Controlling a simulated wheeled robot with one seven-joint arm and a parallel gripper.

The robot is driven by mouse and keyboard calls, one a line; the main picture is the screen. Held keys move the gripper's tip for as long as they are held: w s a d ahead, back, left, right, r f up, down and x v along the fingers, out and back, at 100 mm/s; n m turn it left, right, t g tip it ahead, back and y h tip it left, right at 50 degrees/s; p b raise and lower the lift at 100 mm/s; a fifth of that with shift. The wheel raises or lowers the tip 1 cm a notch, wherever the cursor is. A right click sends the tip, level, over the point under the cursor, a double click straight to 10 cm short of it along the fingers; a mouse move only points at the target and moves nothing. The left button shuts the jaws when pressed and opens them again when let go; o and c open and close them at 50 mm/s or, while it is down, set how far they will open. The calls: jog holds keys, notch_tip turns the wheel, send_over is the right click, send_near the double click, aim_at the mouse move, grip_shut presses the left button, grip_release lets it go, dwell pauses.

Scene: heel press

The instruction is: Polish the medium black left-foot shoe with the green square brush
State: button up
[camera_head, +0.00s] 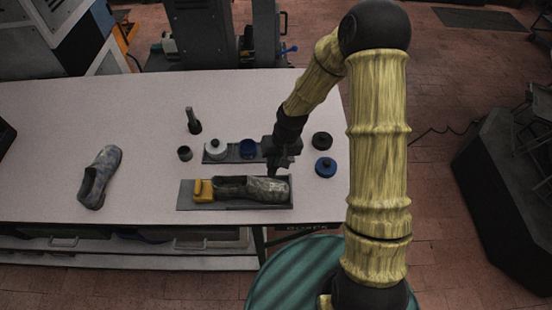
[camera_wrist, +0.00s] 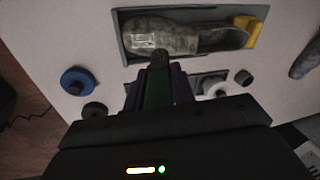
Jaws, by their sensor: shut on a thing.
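A dark shoe with a worn grey sheen (camera_head: 262,189) lies in a grey tray (camera_head: 187,206), its heel against a yellow block (camera_head: 203,190). Its toe points right in the head view. The wrist view shows the shoe (camera_wrist: 190,38) at the top, toe to the left. My gripper (camera_head: 280,165) is above the tray's back edge, close to the shoe's front part. In the wrist view my gripper (camera_wrist: 157,95) is shut on a green brush (camera_wrist: 157,88) whose dark end (camera_wrist: 160,58) overlaps the shoe's near side. I cannot tell whether they touch.
A second grey shoe (camera_head: 99,178) lies at left on the white table (camera_head: 50,130). Black (camera_head: 322,140) and blue (camera_head: 326,167) lids lie right.

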aim_at(276, 174)
jog(key=shift+f+b, duration=2.15)
jog(key=shift+f, duration=0.9)
jog(key=shift+f+b, duration=0.7)
jog(key=shift+f, duration=0.15)
jog(key=shift+w, duration=0.8)
jog(key=shift+s, duration=0.15)
jog(key=shift+s+f, duration=0.1)
jog(key=shift+s, duration=1.5)
jog(key=shift+w, duration=1.75)
